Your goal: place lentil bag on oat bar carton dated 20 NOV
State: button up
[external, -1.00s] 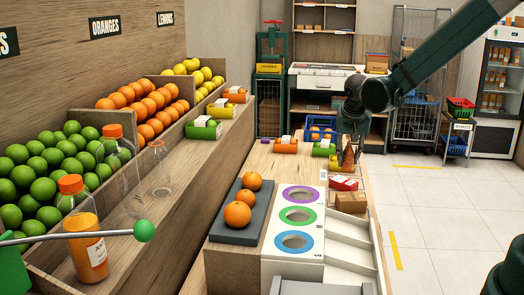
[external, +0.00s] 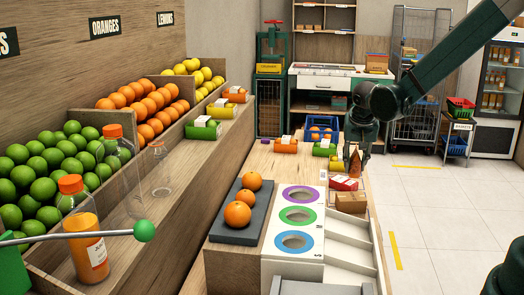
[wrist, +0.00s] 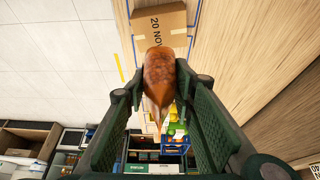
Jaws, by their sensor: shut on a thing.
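My gripper (external: 358,151) is shut on the orange-brown lentil bag (external: 355,163), which hangs below it near the right side of the counter. In the wrist view the bag (wrist: 159,75) sits between the two dark green fingers (wrist: 160,88), its narrow end toward the bottom of the picture.
A red and white box (external: 344,183) stands beside the brown carton, close under the bag. Green and orange bags (external: 324,149) lie to the left. A grey tray with oranges (external: 236,225) and a white panel with coloured rings (external: 298,216) are nearer. A blue crate (external: 323,128) is behind.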

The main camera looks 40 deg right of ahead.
aim_at(356, 169)
jog(key=shift+f, duration=2.1)
jog(key=shift+f, duration=0.1)
jog(key=shift+f+b, duration=0.4)
jog(key=shift+f, duration=1.6)
jog(key=shift+f, duration=0.2)
jog(key=o, duration=0.9)
jog(key=shift+r, duration=0.25)
jog(key=shift+p+v, duration=0.6)
jog(key=shift+v, duration=5.35)
